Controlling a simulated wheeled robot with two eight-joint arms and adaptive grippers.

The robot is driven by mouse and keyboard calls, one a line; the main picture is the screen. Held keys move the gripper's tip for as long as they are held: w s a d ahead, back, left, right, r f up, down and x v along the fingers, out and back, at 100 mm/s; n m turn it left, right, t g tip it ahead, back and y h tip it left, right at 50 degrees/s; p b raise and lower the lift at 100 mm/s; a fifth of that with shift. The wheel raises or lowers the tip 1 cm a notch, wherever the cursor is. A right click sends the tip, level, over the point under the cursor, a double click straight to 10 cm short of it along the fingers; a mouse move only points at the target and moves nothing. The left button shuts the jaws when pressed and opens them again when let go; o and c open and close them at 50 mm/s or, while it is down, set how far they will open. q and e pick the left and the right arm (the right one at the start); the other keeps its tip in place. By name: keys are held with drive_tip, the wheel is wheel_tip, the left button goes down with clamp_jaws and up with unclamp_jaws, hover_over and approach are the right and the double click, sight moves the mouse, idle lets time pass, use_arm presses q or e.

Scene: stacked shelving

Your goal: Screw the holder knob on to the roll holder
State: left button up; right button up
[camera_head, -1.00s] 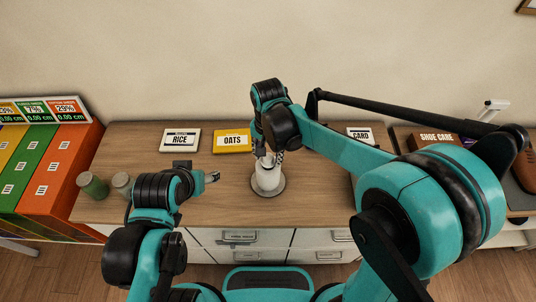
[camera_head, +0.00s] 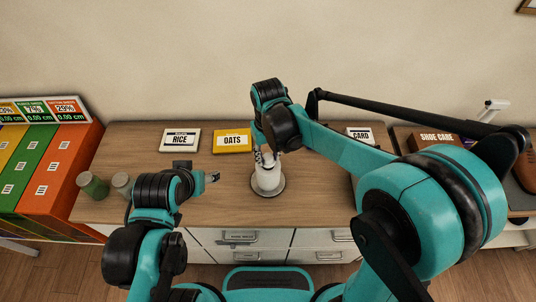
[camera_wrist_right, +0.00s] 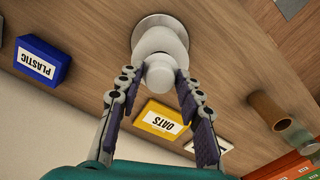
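The white roll holder (camera_head: 268,180) stands upright on a round grey base on the wooden counter. In the right wrist view its white roll (camera_wrist_right: 158,42) is seen from above, with the white rounded knob (camera_wrist_right: 158,76) at its near end. The knob appears seated on the holder, but the thread is hidden. My right gripper (camera_head: 266,156) is directly above the holder. In the right wrist view its fingers (camera_wrist_right: 156,76) stand on both sides of the knob with small gaps. My left gripper (camera_head: 213,177) is left of the holder, apart from it; its opening is unclear.
RICE (camera_head: 180,140) and yellow OATS (camera_head: 232,141) boxes lie behind the holder. A blue PLASTIC box (camera_wrist_right: 43,61) shows in the wrist view. Drawers (camera_head: 240,237) are below the counter.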

drive_tip(key=m, duration=0.3)
drive_tip(key=o, duration=0.7)
drive_tip(key=shift+m, duration=0.8)
drive_tip(key=o, duration=0.5)
drive_tip(key=shift+c, duration=0.2)
drive_tip(key=shift+r, duration=0.15)
wheel_tip(320, 180, up, 12)
drive_tip(key=s+d+f+t+b, duration=0.2)
drive_tip(key=s+d+f, duration=0.3)
drive_tip(key=d, duration=0.4)
drive_tip(key=s+d+f+t+b, duration=0.3)
drive_tip(key=s+d+f+t, duration=0.2)
drive_tip(key=d, duration=0.3)
drive_tip(key=shift+s+d+f+b, duration=0.35)
drive_tip(key=shift+d+f, duration=0.05)
drive_tip(key=shift+f, duration=0.15)
